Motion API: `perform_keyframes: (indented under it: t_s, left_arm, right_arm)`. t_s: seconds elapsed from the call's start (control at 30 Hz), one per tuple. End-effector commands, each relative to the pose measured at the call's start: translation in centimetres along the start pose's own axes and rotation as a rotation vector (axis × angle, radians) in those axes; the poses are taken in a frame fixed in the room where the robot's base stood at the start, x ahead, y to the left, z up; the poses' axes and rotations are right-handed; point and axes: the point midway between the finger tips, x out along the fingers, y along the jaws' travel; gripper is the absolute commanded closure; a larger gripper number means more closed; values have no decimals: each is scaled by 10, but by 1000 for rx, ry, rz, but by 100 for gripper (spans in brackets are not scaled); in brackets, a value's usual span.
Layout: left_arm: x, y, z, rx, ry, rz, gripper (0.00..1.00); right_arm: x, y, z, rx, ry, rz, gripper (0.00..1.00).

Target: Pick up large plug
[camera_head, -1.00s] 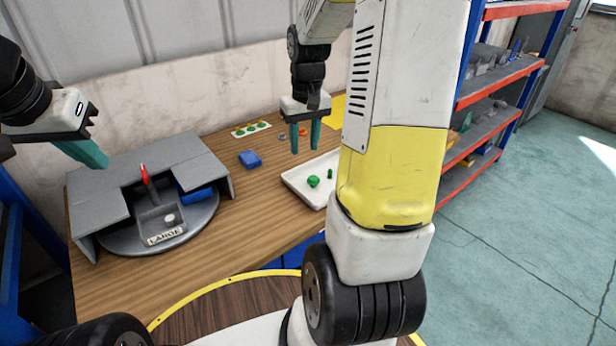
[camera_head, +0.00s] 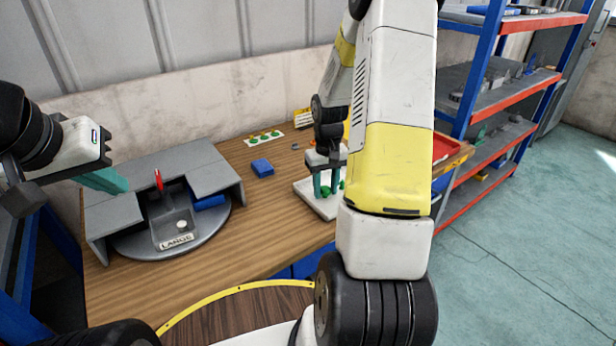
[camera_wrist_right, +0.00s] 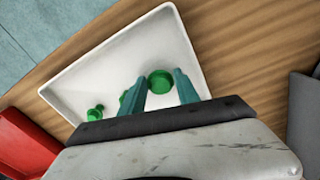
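A white tray (camera_head: 303,193) on the table holds green plugs. In the right wrist view the largest plug (camera_wrist_right: 160,82) shows between the two teal fingertips of my right gripper (camera_wrist_right: 160,78). A smaller plug (camera_wrist_right: 123,98) is partly hidden by a finger, and another small plug (camera_wrist_right: 96,112) lies further left in the tray (camera_wrist_right: 75,85). My right gripper (camera_head: 326,186) is open and low over the tray; whether its fingers touch the large plug I cannot tell. My left gripper (camera_head: 108,181) hangs by the grey fixture, its finger gap not visible.
A blue block (camera_head: 262,167) and a strip with green and yellow parts (camera_head: 264,138) lie behind. A red bin (camera_head: 445,148) is right of the tray. Shelves (camera_head: 500,85) stand further right.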

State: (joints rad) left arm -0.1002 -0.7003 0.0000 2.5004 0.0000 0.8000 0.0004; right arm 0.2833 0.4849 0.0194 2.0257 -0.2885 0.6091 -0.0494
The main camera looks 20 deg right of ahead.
Motion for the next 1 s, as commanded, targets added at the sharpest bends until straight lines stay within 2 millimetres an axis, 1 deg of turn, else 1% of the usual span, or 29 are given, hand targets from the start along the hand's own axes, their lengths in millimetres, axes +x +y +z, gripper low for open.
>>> perform_keyframes:
  t_s: [0.2,0.23,0.27,0.4,0.77,0.87,1.0]
  left_arm:
    - [0,0,0,0,0,0,100]
    - [0,0,0,0,0,0,100]
    - [0,0,0,0,0,0,100]
    - [0,0,0,0,0,0,100]
    - [0,0,0,0,0,0,100]
    - [0,0,0,0,0,0,100]
    - [0,0,0,0,0,0,100]
  right_arm:
    - [1,0,0,0,1,0,62]
    - [1,0,0,0,1,0,66]
    - [1,0,0,0,1,0,72]
    - [1,0,0,0,1,0,99]
    - [-3,0,-1,0,2,1,100]
    - [-10,0,-1,0,4,1,100]
    - [-27,0,-2,0,5,1,100]
